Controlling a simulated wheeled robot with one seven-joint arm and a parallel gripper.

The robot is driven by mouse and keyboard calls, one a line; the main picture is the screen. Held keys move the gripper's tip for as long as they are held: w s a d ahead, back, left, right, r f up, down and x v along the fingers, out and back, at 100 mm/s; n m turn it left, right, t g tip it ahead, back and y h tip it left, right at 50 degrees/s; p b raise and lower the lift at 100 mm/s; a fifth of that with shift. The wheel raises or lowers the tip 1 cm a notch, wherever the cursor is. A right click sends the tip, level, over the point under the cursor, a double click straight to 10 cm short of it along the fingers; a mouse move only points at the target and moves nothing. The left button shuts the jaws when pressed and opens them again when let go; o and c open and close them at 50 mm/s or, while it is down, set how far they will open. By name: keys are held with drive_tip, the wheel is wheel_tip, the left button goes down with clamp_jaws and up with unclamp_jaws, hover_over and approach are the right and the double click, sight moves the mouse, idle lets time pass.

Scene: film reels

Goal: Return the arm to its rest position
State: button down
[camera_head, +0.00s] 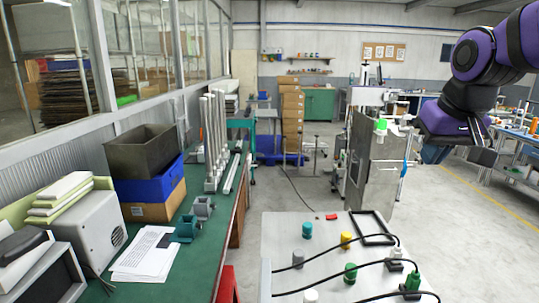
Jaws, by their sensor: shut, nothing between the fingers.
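My arm, purple and black, comes in from the upper right edge and bends down in front of the room. My gripper (434,154) is at its lower end, small and dark, to the right of the grey metal cabinet. It is shut and empty. It is held in the air, above and behind the right part of the light table (275,240). No object touches it that I can see.
The light table holds green (350,272), yellow (346,240) and grey pegs, a black frame (372,228), a small red piece (331,217) and black cables. A green bench (207,255) with papers and boxes runs along the left. Open floor (450,240) lies at right.

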drive_tip(key=s+f, duration=0.3)
drive_tip(key=s, duration=1.3)
drive_tip(key=shift+s+d+t, duration=0.2)
drive_tip(key=shift+d+t, duration=0.1)
drive_tip(key=shift+d, duration=0.1)
